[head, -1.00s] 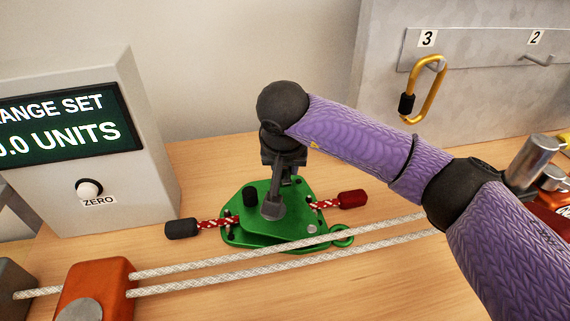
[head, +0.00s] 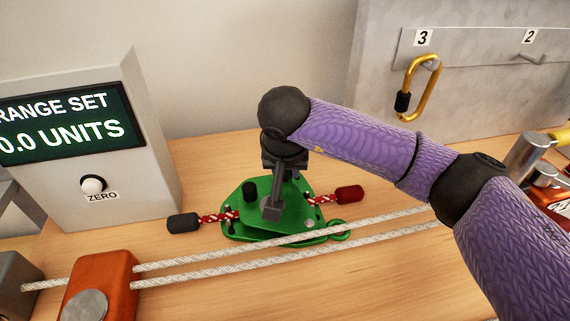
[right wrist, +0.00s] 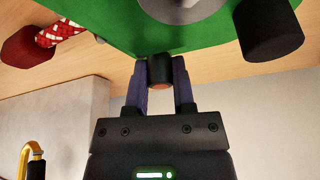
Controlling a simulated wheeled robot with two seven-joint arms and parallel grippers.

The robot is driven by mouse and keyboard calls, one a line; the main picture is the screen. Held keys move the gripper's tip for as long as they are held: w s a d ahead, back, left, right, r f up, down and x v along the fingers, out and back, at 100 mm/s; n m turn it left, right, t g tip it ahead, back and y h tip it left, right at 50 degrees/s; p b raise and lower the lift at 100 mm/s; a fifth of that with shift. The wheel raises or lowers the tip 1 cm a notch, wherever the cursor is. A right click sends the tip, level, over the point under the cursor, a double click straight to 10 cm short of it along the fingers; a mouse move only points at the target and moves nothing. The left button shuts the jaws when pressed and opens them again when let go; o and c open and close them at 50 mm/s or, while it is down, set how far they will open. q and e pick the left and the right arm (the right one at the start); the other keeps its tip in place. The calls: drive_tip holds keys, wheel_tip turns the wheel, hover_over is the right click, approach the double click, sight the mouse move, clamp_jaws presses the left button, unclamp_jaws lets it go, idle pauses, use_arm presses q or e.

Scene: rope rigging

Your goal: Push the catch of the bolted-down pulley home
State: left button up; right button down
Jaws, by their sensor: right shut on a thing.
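The green pulley (head: 240,228) lies flat on the wooden bench, with a black peg (head: 250,191) standing on its plate. My right gripper (head: 272,209) comes down onto the pulley from above. In the right wrist view my fingertips (right wrist: 160,72) are shut around a short dark round stub with a reddish end (right wrist: 160,71), which looks like the catch. It is at the edge of the green plate (right wrist: 205,48). The black peg also shows there (right wrist: 268,30). In the head view my fingers hide the catch, and how far it sits in cannot be told. My left gripper is not in view.
Pale ropes (head: 200,275) run from an orange block (head: 100,285) past the pulley's front. A red-white cord has a black end (head: 183,223) and a red end (head: 349,194). A display box (head: 110,205) stands at left; a yellow carabiner (head: 427,90) hangs at right.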

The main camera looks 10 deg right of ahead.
drive_tip(key=c, duration=0.6)
unclamp_jaws()
drive_tip(key=shift+s, duration=0.2)
drive_tip(key=shift+o, duration=0.7)
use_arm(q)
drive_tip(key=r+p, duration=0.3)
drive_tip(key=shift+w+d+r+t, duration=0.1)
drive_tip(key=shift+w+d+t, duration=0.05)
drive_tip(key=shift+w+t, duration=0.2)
use_arm(e)
drive_tip(key=d+v, duration=0.1)
drive_tip(key=v, duration=0.8)
drive_tip(key=shift+a+r, duration=0.4)
drive_tip(key=shift+a, duration=0.1)
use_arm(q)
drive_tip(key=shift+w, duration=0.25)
use_arm(e)
drive_tip(key=shift+s, duration=0.1)
